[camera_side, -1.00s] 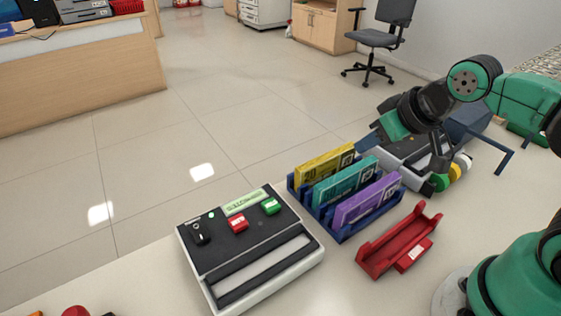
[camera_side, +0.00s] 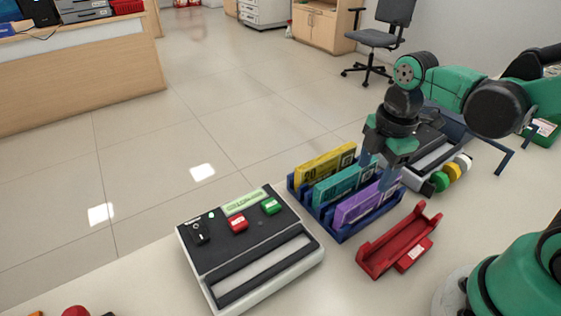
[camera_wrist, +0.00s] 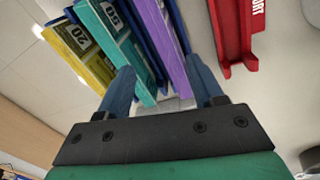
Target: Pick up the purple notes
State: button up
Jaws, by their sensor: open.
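The purple notes (camera_side: 360,205) stand upright in the front slot of a blue rack (camera_side: 345,236). They also show in the wrist view (camera_wrist: 166,45), where they run between my two fingers from above. My gripper (camera_side: 377,176) is open over the right end of the rack, pointing down. In the wrist view my gripper (camera_wrist: 165,88) has one finger on each side of the purple notes' line, with the left finger near the teal notes (camera_wrist: 112,40). Whether a finger touches any notes cannot be told.
Teal notes (camera_side: 338,186) and yellow notes (camera_side: 322,167) stand behind in the same rack. A red tray (camera_side: 385,250) lies close in front. A counting machine (camera_side: 250,245) with buttons sits to the left. Another grey device (camera_side: 437,160) stands behind my gripper.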

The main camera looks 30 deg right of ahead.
aim_at(372, 189)
jog(key=n, duration=0.1)
jog(key=n+g, duration=0.1)
jog(key=shift+s+f+n, duration=0.15)
jog(key=shift+f+n, duration=0.15)
jog(key=shift+f, duration=2.9)
grip_shut()
